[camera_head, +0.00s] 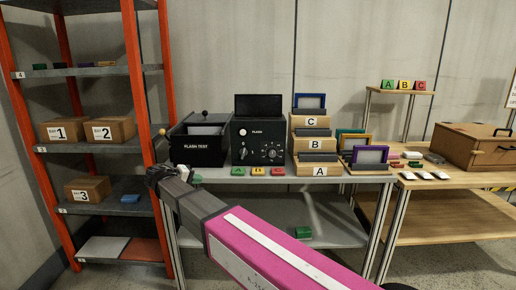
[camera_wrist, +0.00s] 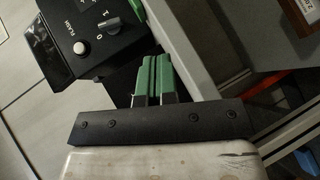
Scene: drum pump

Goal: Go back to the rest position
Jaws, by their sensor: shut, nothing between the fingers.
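My gripper (camera_head: 157,174) is at the end of my pink arm, in front of the left end of the grey bench, below the flash test box (camera_head: 202,145). In the wrist view my gripper (camera_wrist: 154,62) shows two green-padded fingers pressed together with nothing between them. A black control box with knobs, marked FLASH, (camera_head: 257,140) stands on the bench to the right of the gripper. Its panel also fills the upper left of the wrist view (camera_wrist: 100,32). My arm hides part of the bench's front and lower shelf.
An orange-framed shelf rack (camera_head: 143,110) with boxes stands close on the left. The grey bench (camera_head: 225,175) carries lettered blocks and stepped wooden stands (camera_head: 315,157). A green block (camera_head: 303,232) lies on its lower shelf. A wooden table (camera_head: 470,177) with a brown case (camera_head: 470,146) stands right.

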